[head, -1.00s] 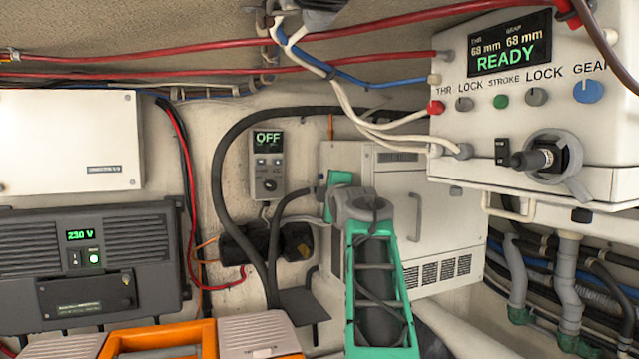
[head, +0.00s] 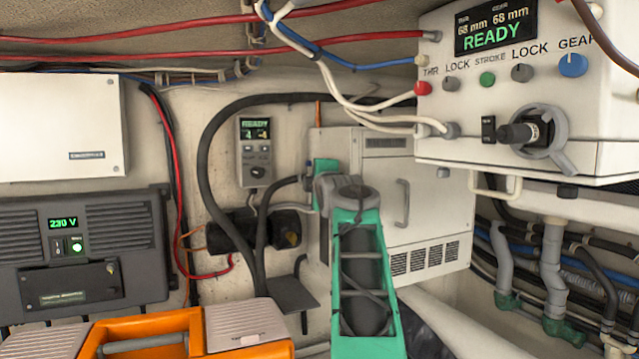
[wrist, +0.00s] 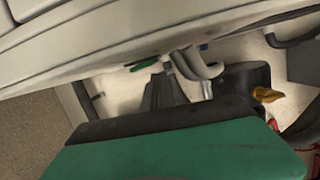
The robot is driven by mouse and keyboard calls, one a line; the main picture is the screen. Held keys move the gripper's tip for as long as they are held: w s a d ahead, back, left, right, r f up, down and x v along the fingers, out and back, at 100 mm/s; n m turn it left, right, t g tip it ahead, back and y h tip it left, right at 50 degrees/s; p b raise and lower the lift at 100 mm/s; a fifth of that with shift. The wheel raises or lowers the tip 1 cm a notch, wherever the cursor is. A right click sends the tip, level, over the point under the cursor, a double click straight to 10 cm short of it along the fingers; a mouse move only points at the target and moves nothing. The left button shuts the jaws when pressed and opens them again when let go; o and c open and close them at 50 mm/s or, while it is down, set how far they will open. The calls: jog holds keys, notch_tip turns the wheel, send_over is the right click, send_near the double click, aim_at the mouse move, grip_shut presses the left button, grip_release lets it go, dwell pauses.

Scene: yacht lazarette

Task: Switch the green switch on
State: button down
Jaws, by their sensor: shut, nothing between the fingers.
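A small flat green piece (wrist: 144,64), which looks like the green switch, shows in the wrist view below the edge of a pale casing (wrist: 130,45). Its position cannot be read clearly. My gripper (wrist: 163,88) is the dark grey tapered shape there, shut and empty, its tip close to the green piece; I cannot tell whether they touch. In the head view my arm reaches to the pale louvred cabinet (head: 430,215), and the gripper is hidden behind it.
A white control box (head: 500,150) with knobs and a green STROKE button (head: 487,79) hangs at the upper right. A dark 230 V unit (head: 40,285) with a lit green button is at left. Black cables (head: 205,165) and an orange toolbox (head: 150,325) lie near my arm.

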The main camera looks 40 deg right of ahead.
jog(key=w+a+b+v, duration=0.1)
jog(key=b+v, duration=0.4)
jog(key=v, duration=0.5)
jog(key=shift+a+f, duration=0.45)
jog(key=shift+a, duration=0.35)
jog(key=shift+s, duration=0.1)
